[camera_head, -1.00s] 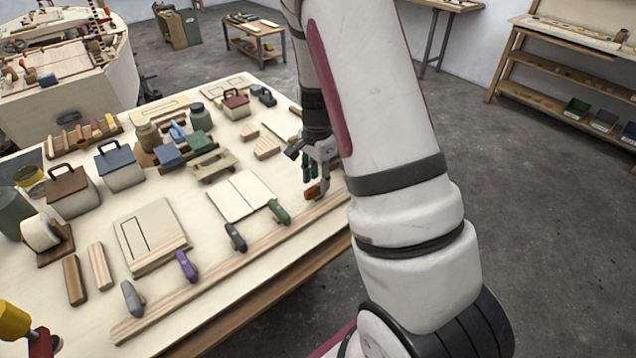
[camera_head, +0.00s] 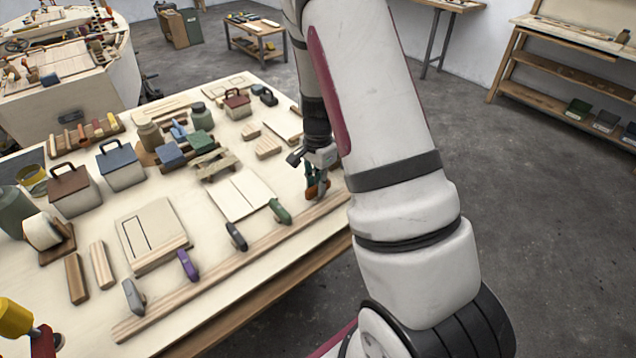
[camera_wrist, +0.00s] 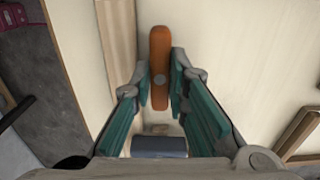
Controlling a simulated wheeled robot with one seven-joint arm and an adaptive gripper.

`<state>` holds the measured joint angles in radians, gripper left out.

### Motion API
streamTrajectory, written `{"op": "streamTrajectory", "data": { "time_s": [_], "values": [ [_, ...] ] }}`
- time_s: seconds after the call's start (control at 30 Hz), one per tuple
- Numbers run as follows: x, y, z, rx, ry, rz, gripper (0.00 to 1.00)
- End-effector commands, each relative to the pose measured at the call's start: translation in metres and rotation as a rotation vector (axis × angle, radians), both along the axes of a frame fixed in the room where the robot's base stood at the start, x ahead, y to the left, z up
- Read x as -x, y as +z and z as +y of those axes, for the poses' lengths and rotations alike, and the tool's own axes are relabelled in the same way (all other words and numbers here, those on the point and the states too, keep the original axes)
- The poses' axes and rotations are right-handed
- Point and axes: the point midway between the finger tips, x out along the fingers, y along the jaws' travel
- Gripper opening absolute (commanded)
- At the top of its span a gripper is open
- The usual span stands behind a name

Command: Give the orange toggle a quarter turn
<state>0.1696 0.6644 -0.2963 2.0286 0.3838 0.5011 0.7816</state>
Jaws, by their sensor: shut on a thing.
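The orange toggle (camera_wrist: 159,48) is a narrow bar with a grey round pin at its middle. In the wrist view it stands lengthwise up the picture, between the teal-padded fingers of my gripper (camera_wrist: 161,80), which is shut on its near part. In the head view my gripper (camera_head: 317,188) points down at the right end of the row of toggles, and only a little orange of the toggle (camera_head: 311,194) shows among the fingers.
Green (camera_head: 280,211), dark grey (camera_head: 237,236), purple (camera_head: 187,265) and light grey (camera_head: 133,297) toggles stand along a wooden strip (camera_head: 222,273) near the table edge. A pale panel (camera_head: 240,197) lies left of my gripper. Lidded boxes and jars stand farther back.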

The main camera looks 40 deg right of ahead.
Motion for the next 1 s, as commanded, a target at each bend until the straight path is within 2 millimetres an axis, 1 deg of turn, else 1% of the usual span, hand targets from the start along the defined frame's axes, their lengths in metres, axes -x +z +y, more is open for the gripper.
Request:
{"op": "streamTrajectory", "data": {
  "time_s": [0.17,0.37,1.0],
  "values": [
    [-0.0005,0.0001,0.0002,0.0,0.05,-0.001,0.0],
    [-0.0002,0.0,-0.0002,-0.001,0.175,-0.001,0.0],
    [0.0001,0.0004,0.0002,-0.001,0.775,-0.001,0.0]
  ]
}}
